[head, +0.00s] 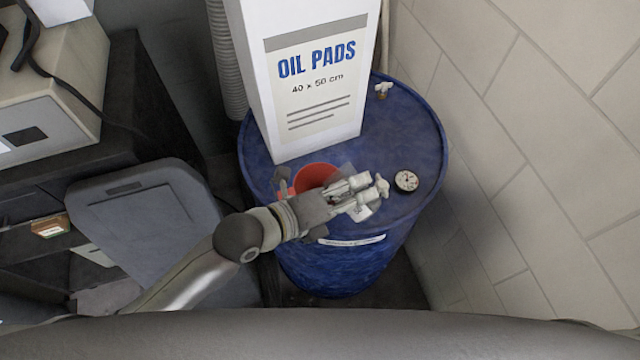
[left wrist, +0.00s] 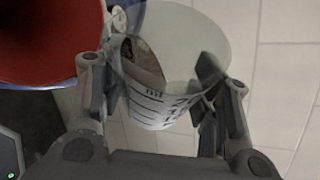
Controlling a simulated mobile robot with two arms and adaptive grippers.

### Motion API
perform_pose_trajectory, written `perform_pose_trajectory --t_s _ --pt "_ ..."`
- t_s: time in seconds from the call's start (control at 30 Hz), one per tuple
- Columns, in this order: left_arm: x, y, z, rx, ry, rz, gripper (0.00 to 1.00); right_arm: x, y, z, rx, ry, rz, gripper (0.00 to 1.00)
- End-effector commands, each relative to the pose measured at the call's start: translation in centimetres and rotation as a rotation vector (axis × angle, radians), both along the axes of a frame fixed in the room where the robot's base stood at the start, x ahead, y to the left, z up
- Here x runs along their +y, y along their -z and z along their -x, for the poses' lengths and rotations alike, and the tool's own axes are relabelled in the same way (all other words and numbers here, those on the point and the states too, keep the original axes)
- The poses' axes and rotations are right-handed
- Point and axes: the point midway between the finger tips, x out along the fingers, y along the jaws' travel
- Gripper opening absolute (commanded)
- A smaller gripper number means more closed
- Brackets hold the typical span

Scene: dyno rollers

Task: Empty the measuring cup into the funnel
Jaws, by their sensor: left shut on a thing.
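The red funnel (head: 316,176) sits on top of the blue drum (head: 418,140), partly hidden behind my left gripper. It also shows at the upper left of the left wrist view (left wrist: 45,40). My left gripper (head: 366,190) is over the drum top, just right of the funnel. In the left wrist view its fingers (left wrist: 160,92) are shut on the measuring cup (left wrist: 150,108), a pale see-through cup with black marks. A brownish-grey patch shows inside the cup; I cannot tell how full it is. In the head view the gripper mostly hides the cup. My right gripper is not in view.
A tall white oil pads box (head: 315,70) stands on the drum behind the funnel. A small round gauge (head: 406,181) lies to the right, and a small tap-like fitting (head: 383,89) is at the back. A tiled wall (head: 540,130) borders the right side.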

Motion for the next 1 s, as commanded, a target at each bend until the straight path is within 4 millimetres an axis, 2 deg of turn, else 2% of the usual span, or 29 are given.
perform_pose_trajectory --t_s 1.0 --pt "0.7 -1.1 -0.6 0.144 -0.002 0.169 0.31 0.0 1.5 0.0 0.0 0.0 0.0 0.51"
